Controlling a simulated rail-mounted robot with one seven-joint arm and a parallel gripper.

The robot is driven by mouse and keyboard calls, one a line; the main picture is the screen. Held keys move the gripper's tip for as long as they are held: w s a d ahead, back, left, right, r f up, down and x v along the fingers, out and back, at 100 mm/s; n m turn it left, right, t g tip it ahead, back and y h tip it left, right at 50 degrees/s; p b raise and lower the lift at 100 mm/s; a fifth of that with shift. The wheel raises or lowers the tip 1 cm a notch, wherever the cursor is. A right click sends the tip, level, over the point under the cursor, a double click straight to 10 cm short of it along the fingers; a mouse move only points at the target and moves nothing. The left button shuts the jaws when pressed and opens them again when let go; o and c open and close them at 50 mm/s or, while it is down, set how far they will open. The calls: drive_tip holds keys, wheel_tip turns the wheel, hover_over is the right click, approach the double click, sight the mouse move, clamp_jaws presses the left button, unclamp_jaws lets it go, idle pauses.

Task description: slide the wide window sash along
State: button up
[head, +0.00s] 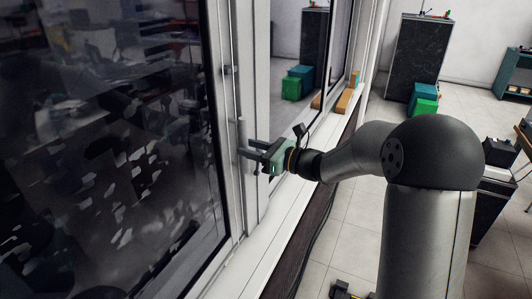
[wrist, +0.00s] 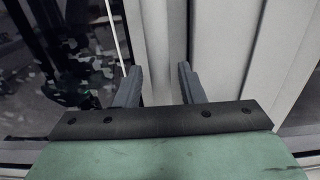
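The wide window sash, with dark reflective glass (head: 110,150) and a pale vertical stile (head: 226,120), fills the left of the head view. A slim upright grey bar (head: 242,130) stands at the stile, beside my fingertips. My gripper (head: 246,148) reaches in from the right at about mid-height, its two fingers pointing at the frame. In the wrist view my gripper (wrist: 159,76) is open, its fingers apart, with a pale upright strip (wrist: 158,40) showing between them. I cannot tell whether either finger touches it. The dark glass (wrist: 65,60) also shows at left there.
A second glass pane (head: 290,60) lies right of the stile. A white sill (head: 268,235) runs below, with wooden blocks (head: 348,98) at its far end. A dark cabinet (head: 418,55) and a green box (head: 425,107) stand beyond. The tiled floor (head: 352,215) beside the sill is mostly clear.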

drive_tip(key=shift+w+a, duration=0.15)
drive_tip(key=shift+a, duration=0.1)
drive_tip(key=c, duration=0.7)
drive_tip(key=shift+s+a+b, duration=0.55)
drive_tip(key=shift+s+a, duration=0.35)
drive_tip(key=shift+s, duration=0.85)
drive_tip(key=shift+s+a+b, duration=0.6)
drive_tip(key=shift+s+a, duration=0.3)
drive_tip(key=shift+s, duration=0.85)
drive_tip(key=shift+s+a+b, duration=0.55)
drive_tip(key=shift+s+a, duration=0.35)
drive_tip(key=shift+s, duration=0.85)
drive_tip(key=shift+c, duration=0.2)
drive_tip(key=o, duration=1)
drive_tip(key=shift+d, duration=0.1)
drive_tip(key=b+v, duration=0.1)
drive_tip(key=v, duration=1.6)
drive_tip(key=s+a+f+n+g+h+p, duration=0.25)
drive_tip(key=s+f+n+g+h, duration=0.55)
drive_tip(key=s+n, duration=0.45)
drive_tip(key=s+d+f+n+h+p, duration=0.1)
drive_tip(key=s+d+f+n+h, duration=0.2)
drive_tip(key=d+n+h, duration=0.4)
drive_tip(key=s+d+n, duration=0.1)
drive_tip(key=d+n, duration=0.1)
drive_tip(key=n, duration=0.2)
drive_tip(key=shift+s+f+h+p, duration=0.3)
drive_tip(key=shift+s+f+h, duration=0.1)
